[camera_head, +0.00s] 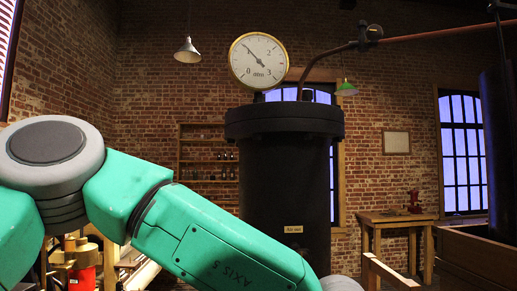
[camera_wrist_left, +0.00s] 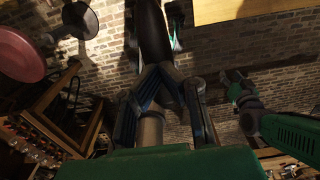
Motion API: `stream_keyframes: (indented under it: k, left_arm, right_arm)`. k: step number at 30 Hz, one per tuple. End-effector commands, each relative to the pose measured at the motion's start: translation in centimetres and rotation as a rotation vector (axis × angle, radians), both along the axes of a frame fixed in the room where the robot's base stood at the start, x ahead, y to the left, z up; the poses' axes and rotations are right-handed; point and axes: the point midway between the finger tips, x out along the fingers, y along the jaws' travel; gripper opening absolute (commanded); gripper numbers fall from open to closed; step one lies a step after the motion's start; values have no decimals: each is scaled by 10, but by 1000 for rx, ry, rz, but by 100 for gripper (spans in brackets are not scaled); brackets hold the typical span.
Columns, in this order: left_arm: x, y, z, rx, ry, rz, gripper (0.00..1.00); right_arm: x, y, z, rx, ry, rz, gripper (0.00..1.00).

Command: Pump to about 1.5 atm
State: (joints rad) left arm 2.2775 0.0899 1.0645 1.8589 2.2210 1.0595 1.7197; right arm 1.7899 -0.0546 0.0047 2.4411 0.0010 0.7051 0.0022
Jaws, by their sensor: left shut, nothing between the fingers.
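A round brass-rimmed pressure gauge (camera_head: 258,61) sits on top of a tall black cylindrical vessel (camera_head: 287,170) in the head view. Its dial shows 0, 2 and 3. The needle points up and left, between 0 and 2, at about 1 by its position; no 1 is readable. My left gripper (camera_wrist_left: 165,75) shows in the left wrist view, shut and empty. A dark rounded shape (camera_wrist_left: 152,30) lies beyond its fingertips; I cannot tell what it is or whether they touch. No pump handle is clearly visible. My right gripper cannot be made out.
My green arm covers the lower left of the head view. A copper pipe (camera_head: 420,35) runs from the vessel to the upper right. A wooden table (camera_head: 397,217) stands at the right, and a shelf (camera_head: 207,150) at the back wall. A red-and-brass object (camera_head: 80,265) is at lower left.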

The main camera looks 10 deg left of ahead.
Motion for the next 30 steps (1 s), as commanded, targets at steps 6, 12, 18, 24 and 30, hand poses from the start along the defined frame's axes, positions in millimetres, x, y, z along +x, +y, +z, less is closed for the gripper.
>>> stream_keyframes:
  k: [6, 12, 18, 24, 30]
  left_arm:
    - [0, 0, -40, 3, 2, 0, 0]
    - [0, 1, -72, 3, 1, 0, 0]
    - [0, 1, -105, 3, 1, 0, 0]
    - [0, 0, -127, 1, -1, 1, 0]
    - [0, 0, -99, 0, -1, 1, 0]
  right_arm:
    - [0, 0, -18, 0, 0, 0, 40]
    - [0, 0, -31, 0, 0, 0, 40]
    - [0, 0, -44, 0, 0, 0, 40]
    - [0, 0, -53, 0, 1, 0, 40]
    - [0, 0, -24, 0, 0, 0, 40]
